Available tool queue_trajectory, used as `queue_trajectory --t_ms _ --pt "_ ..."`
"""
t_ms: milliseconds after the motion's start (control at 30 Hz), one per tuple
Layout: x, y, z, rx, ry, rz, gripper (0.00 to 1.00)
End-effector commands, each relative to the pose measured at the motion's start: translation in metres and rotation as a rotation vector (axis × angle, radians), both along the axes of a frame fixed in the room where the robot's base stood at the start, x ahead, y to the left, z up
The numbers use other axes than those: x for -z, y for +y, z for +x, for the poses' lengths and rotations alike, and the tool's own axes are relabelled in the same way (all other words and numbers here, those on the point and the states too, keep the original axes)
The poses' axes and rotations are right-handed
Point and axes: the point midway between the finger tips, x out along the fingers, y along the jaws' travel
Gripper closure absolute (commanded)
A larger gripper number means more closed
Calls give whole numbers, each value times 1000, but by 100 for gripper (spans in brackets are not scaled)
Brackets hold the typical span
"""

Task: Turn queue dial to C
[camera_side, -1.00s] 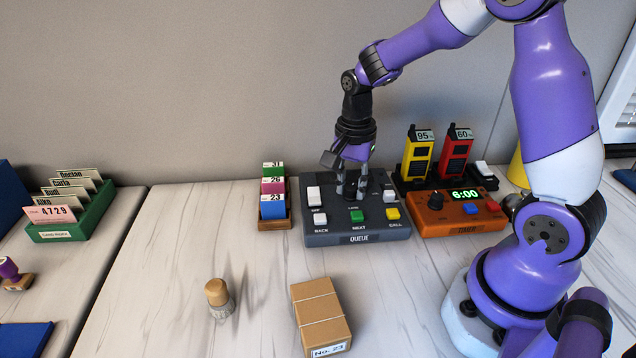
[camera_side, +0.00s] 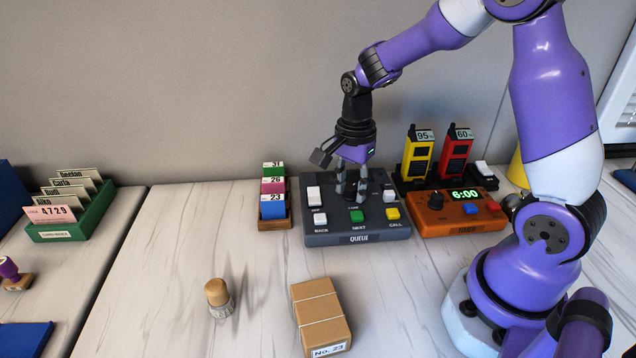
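The dark grey queue box (camera_side: 359,239) stands against the back of the table, with a white switch at its left, a green button, a yellow button and another white key at its right. My gripper (camera_side: 352,190) points down over the middle of this box, its two grey fingertips low at the panel behind the green button. The queue dial is hidden by the fingers, and so is its pointer. I cannot tell whether the fingers are closed on it or just around it.
An orange timer (camera_side: 459,215) reading 6:00 sits close on the right, with yellow (camera_side: 418,158) and red (camera_side: 454,157) handsets behind it. A ticket holder (camera_side: 273,222) stands left of the box.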

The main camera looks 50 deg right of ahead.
Motion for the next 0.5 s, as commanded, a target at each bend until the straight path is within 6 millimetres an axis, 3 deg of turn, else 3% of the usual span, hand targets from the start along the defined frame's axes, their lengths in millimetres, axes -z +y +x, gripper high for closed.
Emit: queue_trajectory --t_ms 367,500 --pt "-2 -1 1 1 -2 -2 36" --pt "-15 -1 2 1 -7 -3 36"
